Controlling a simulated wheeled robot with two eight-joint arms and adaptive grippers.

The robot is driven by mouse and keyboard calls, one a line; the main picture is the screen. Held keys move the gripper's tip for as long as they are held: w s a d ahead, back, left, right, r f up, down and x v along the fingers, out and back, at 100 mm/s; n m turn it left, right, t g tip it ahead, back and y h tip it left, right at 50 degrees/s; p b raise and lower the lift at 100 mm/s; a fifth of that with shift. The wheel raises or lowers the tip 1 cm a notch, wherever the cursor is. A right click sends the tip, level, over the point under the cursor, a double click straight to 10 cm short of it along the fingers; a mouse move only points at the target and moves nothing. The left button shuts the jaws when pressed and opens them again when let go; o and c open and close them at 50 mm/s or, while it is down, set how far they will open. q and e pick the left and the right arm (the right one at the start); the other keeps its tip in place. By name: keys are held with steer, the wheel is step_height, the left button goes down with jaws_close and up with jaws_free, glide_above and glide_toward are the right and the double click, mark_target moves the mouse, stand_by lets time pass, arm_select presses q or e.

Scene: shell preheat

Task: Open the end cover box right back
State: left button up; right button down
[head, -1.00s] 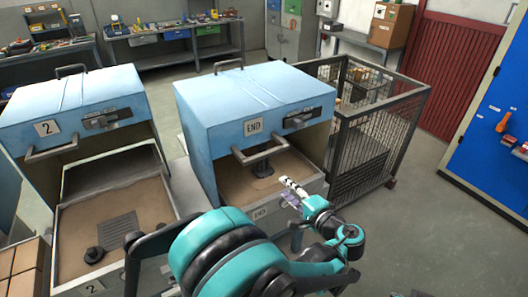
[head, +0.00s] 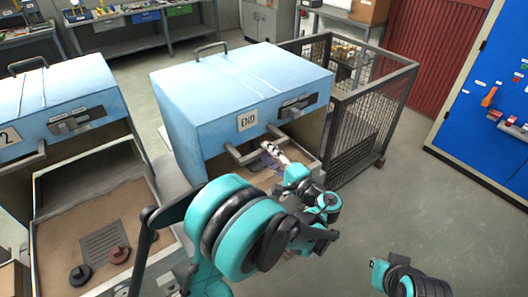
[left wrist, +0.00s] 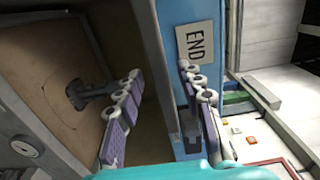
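The end box (head: 215,105) is a light blue cover with an END label (head: 247,120) over a sand-filled tray. Its front stands open below the cover. A grey bar handle (head: 245,157) sticks out from the cover's lower front edge. My left gripper (head: 270,150) is at this handle and overlaps its bar in the head view. In the left wrist view its two fingers (left wrist: 160,75) are apart, with the blue cover edge showing between them. The END label (left wrist: 196,44) is beside the right finger there. Whether the fingers touch the handle is unclear.
Box 2 (head: 62,98), also blue with a sandy tray, stands to the left. A wire-mesh cage (head: 372,115) stands close on the right. A blue tool panel (head: 490,110) is at far right, with clear floor (head: 420,205) before it.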

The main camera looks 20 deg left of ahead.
arm_select(q)
steer(key=shift+x, duration=1.15)
jaws_close()
steer(key=x, duration=4)
steer(key=shift+w+a+p, duration=0.25)
steer(key=shift+p, duration=0.15)
steer(key=shift+r, duration=0.1)
jaws_free()
